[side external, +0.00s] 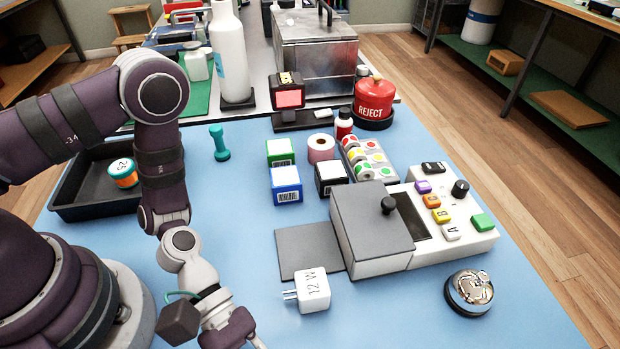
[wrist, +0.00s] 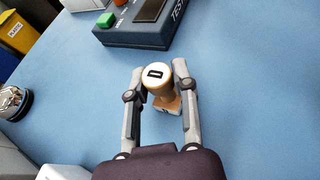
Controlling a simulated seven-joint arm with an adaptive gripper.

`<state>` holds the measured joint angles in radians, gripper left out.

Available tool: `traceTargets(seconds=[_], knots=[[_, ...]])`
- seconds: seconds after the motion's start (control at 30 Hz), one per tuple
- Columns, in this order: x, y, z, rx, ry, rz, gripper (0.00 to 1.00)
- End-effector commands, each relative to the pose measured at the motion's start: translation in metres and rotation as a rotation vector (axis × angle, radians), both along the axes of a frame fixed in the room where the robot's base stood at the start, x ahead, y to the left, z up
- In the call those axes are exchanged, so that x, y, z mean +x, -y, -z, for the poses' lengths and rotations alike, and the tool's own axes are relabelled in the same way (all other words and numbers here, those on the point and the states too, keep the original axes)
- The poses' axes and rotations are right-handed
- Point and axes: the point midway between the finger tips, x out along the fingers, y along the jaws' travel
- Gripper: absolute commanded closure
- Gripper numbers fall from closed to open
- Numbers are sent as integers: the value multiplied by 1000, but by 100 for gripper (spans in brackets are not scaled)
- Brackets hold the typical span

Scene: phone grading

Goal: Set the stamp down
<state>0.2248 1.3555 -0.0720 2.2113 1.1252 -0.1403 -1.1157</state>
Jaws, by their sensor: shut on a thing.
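The stamp (wrist: 156,78) shows in the wrist view, with a round pale top marked with a dark "D", a wooden handle and a square base. My gripper (wrist: 158,82) is shut on the stamp's handle, with one finger on each side. The stamp stands roughly upright over the blue mat (wrist: 70,110); I cannot tell whether its base touches the mat. In the side view my gripper is at the bottom edge, partly cut off, and the stamp is not visible there.
A tester box (wrist: 140,22) lies beyond the stamp. The grading machine (side external: 370,240) stands at centre right. A black tray (side external: 85,205) is at left. Mat around the stamp is clear.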

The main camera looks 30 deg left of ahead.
Motion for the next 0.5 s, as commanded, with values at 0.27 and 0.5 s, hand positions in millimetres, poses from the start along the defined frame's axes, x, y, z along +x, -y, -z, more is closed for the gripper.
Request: traceTargets(seconds=[0.27,0.5], knots=[[0,0,0,0,0,0,100],[1,0,-21,-2,3,-2,100]])
